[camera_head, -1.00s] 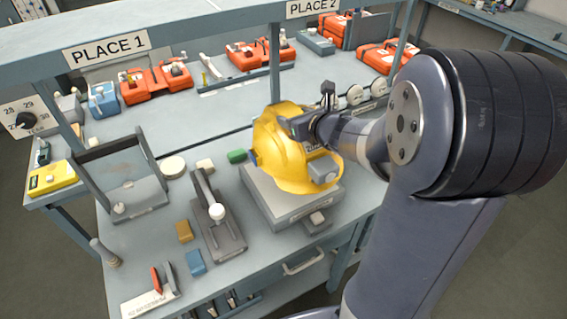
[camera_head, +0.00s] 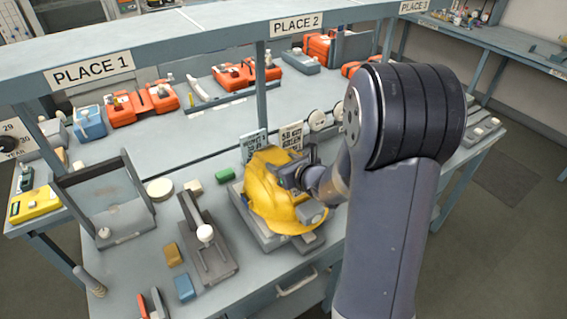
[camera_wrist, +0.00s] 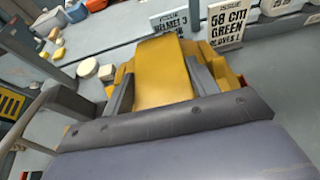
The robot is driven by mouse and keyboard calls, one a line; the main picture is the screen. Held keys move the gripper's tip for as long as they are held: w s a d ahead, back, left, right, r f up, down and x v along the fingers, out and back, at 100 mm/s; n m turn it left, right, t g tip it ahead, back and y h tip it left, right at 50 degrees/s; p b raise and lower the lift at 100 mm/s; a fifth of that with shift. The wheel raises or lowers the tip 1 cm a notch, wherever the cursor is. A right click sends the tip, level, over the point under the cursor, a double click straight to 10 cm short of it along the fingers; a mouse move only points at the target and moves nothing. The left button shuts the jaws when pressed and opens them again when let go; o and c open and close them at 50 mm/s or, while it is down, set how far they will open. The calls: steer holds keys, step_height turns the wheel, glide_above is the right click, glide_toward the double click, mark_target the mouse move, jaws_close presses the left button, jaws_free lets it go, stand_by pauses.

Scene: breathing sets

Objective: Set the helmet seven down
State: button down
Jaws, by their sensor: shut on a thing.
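A yellow helmet (camera_head: 271,196) is in the middle of the head view, tilted, over a grey block-like stand (camera_head: 240,206) on the workbench. Whether it rests on the stand or hangs just above it I cannot tell. My gripper (camera_head: 292,176) is shut on the helmet's upper right side. In the wrist view the yellow shell (camera_wrist: 163,72) lies between the two dark fingers. The number on the helmet cannot be read.
Behind the helmet stand two cards, one reading "58 citi green gloves" (camera_wrist: 216,24). A grey clamp-like fixture (camera_head: 205,240), an orange block (camera_head: 173,254) and a blue block (camera_head: 185,288) lie left. A tilted grey frame (camera_head: 108,205) stands farther left. Orange cases (camera_head: 142,103) line the back.

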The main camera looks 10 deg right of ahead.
steer(key=shift+f, duration=0.1)
steer(key=shift+c, duration=2.4)
jaws_free()
